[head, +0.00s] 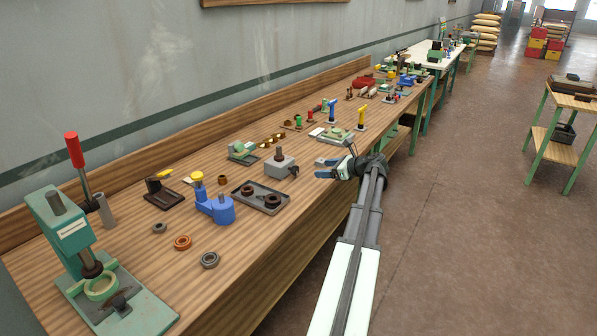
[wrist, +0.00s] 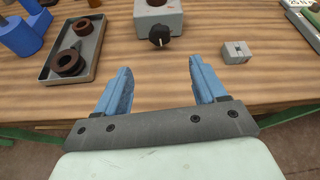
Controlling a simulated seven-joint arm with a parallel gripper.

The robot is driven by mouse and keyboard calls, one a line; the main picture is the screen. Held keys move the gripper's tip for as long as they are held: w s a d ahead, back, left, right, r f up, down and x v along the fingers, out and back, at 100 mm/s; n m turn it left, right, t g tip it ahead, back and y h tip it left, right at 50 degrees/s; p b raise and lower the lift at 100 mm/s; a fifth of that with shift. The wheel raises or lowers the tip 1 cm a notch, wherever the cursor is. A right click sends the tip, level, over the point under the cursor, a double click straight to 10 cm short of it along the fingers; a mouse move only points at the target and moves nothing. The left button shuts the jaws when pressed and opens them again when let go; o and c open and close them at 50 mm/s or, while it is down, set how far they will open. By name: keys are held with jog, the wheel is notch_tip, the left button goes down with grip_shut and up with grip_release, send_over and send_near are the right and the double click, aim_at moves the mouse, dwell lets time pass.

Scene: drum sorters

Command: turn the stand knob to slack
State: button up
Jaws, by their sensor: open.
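The stand is a grey block (head: 281,165) with a dark post on top, on the long wooden bench. Its black knob (wrist: 159,36) sits on the front face in the wrist view, with a pale pointer line; I cannot read any marks around it. The knob also shows at the right side of the block in the head view (head: 294,171). My gripper (wrist: 155,80) has two blue fingers spread wide and empty. The knob is beyond the fingertips, roughly between them and apart from both. In the head view my gripper (head: 322,168) is at the bench's front edge, right of the stand.
A grey tray (wrist: 93,60) with dark rings lies left of the knob. A small grey slotted block (wrist: 236,52) lies just right of the right finger. A blue fixture (head: 222,212) stands farther left. Bare bench lies in front of the knob.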

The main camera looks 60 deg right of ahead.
aim_at(296, 170)
jog(key=x, duration=1.4)
jog(key=shift+s, duration=0.1)
jog(key=shift+c, duration=0.4)
jog(key=c, duration=1)
jog(key=shift+a+n+h, duration=0.2)
jog(key=shift+n+h, duration=0.9)
jog(key=shift+n, duration=0.4)
jog(key=o, duration=1.1)
jog(key=shift+f, duration=0.1)
